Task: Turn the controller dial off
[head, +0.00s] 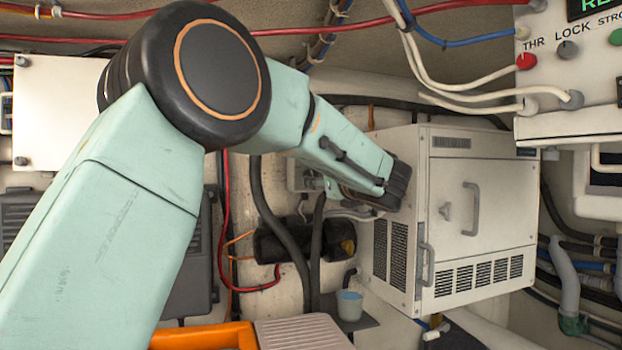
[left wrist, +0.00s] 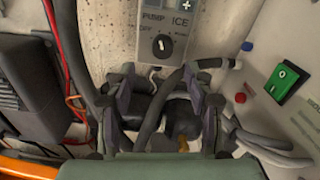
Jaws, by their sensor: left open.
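The controller (left wrist: 186,18) is a grey box on the pale wall, with printed words including PUMP, ICE and OFF. Its black round dial (left wrist: 162,44) has a white mark that looks roughly upright, with OFF printed to its left. In the head view part of the controller box (head: 302,176) shows behind my left arm, and its dial is hidden. My left gripper (left wrist: 157,88) is open and empty, its two fingers spread below the dial in the left wrist view and apart from it. In the head view its fingers are mostly hidden. My right gripper is not in view.
A white vented cabinet (head: 470,215) stands close right of my left gripper. Black hoses (head: 268,200) and a red cable (head: 226,215) run near the controller. A green rocker switch (left wrist: 283,82) sits on a white panel at right. A blue cup (head: 349,305) stands below.

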